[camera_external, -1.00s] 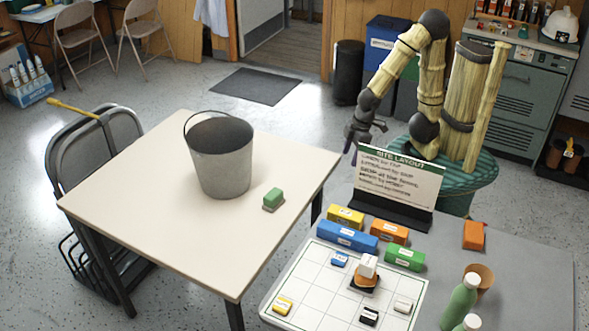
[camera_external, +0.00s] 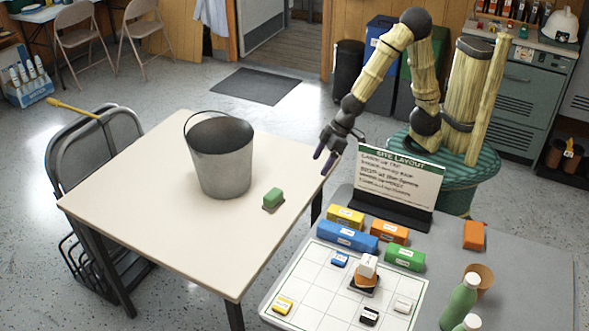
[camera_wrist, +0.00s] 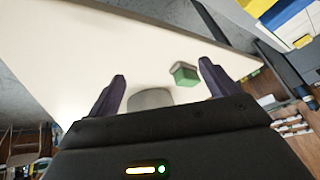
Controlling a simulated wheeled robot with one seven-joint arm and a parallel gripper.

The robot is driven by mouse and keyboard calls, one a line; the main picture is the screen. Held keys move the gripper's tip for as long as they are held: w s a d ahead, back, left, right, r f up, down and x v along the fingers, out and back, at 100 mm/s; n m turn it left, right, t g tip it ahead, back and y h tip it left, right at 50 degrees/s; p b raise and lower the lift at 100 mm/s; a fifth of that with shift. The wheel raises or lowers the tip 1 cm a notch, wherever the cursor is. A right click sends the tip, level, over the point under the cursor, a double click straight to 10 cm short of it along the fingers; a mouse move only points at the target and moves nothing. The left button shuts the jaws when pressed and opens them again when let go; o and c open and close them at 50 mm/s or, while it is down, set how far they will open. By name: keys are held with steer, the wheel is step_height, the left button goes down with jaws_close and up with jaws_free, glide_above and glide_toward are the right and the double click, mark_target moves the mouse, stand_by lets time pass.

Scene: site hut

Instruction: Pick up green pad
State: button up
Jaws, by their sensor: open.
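The green pad (camera_external: 273,196) is a small green block with a greyish underside, lying on the cream table (camera_external: 150,235) to the right of the metal bucket (camera_external: 222,170). In the wrist view the green pad (camera_wrist: 186,75) shows beyond my fingers, nearer the right one. My gripper (camera_external: 323,162) is open and empty, with dark purple fingers, above the right edge of the cream table. It is up and to the right of the pad, apart from it. Both fingers of my gripper (camera_wrist: 163,88) show in the wrist view.
A grey table (camera_external: 510,270) at lower right bears a sign (camera_external: 400,180), a gridded white board (camera_external: 315,285), coloured blocks including another green one (camera_external: 405,257), and green bottles (camera_external: 460,300). The cream table is clear around the pad, apart from the bucket.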

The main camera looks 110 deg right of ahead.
steer(key=w+a+r+m+t+h+p, duration=0.1)
steer(key=w+a+r+t+p, duration=0.1)
steer(key=w, duration=0.4)
steer(key=w+a+r+m+t+h+p, duration=0.1)
steer(key=w+a, duration=0.1)
steer(key=w, duration=0.4)
steer(key=m+t+h+p, duration=0.1)
steer(key=m+h+p, duration=0.2)
steer(key=h+p, duration=0.1)
glide_above(270, 192)
steer(key=a, duration=0.2)
steer(key=shift+s+d+r, duration=0.1)
steer(key=shift+s+r, duration=0.15)
steer(key=shift+s, duration=0.2)
steer(key=shift+w+a+f+m+h+p, duration=0.2)
steer(key=shift+w+m+h+p, duration=0.1)
steer(key=shift+m+h+p, duration=0.15)
steer(key=shift+s+a+f+m+h+p, duration=0.1)
steer(key=shift+a+f+m+h+p, duration=0.1)
steer(key=shift+m+h+p, duration=0.45)
steer(key=s+h, duration=0.1)
steer(key=s+f+m+g+h+p, duration=0.1)
steer(key=h, duration=0.1)
steer(key=shift+a+f+m, duration=0.2)
steer(key=shift+a+m, duration=0.1)
steer(key=shift+a, duration=0.05)
steer(key=shift+g, duration=0.3)
steer(key=shift+f, duration=2.95)
